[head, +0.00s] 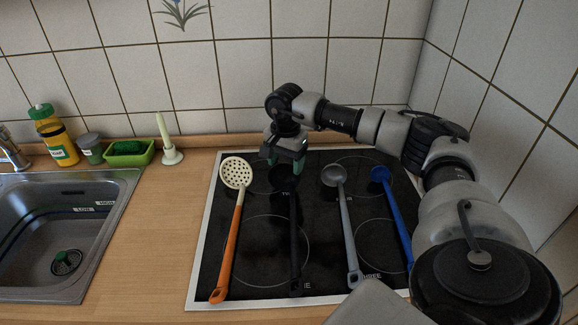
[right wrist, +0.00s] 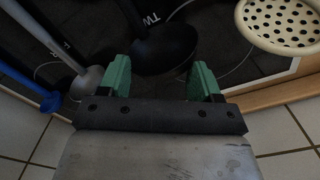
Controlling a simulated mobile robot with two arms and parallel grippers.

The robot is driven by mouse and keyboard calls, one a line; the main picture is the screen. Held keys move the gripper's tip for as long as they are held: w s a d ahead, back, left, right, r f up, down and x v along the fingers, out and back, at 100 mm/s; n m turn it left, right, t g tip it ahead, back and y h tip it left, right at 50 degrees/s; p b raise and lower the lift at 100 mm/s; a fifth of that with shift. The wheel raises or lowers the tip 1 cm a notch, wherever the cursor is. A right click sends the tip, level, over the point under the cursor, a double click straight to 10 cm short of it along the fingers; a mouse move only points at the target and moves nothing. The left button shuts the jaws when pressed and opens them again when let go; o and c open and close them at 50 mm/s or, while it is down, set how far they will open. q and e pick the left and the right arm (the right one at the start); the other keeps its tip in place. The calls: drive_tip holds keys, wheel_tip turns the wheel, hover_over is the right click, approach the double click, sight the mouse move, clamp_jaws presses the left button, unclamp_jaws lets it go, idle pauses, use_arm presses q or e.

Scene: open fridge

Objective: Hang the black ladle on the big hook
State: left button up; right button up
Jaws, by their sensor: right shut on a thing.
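The black ladle (head: 294,240) lies on the dark cooktop, its handle toward the front edge. Its round bowl (right wrist: 165,45) is at the back and fills the upper middle of the right wrist view. My right gripper (head: 285,162) is over the bowl end, pointing down. Its green fingers (right wrist: 160,80) stand on either side of the bowl's rim and are shut on it. The ladle is dark on dark, so the exact contact is hard to see. The big hook is not in view. My left gripper is not in view.
On the cooktop (head: 212,265) lie an orange-handled skimmer (head: 231,220) to the left, and a grey ladle (head: 346,225) and blue utensil (head: 394,215) to the right. A tiled wall stands close behind.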

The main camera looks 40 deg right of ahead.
drive_tip(key=shift+s+r+p, duration=0.1)
drive_tip(key=shift+r+p, duration=0.45)
drive_tip(key=shift+r, duration=0.05)
clamp_jaws()
drive_tip(key=shift+s+a+r, duration=0.1)
drive_tip(key=shift+r, duration=0.15)
drive_tip(key=shift+w+r+p, duration=0.2)
drive_tip(key=shift+r+p, duration=0.5)
drive_tip(key=shift+p, duration=0.05)
drive_tip(key=shift+r, duration=0.35)
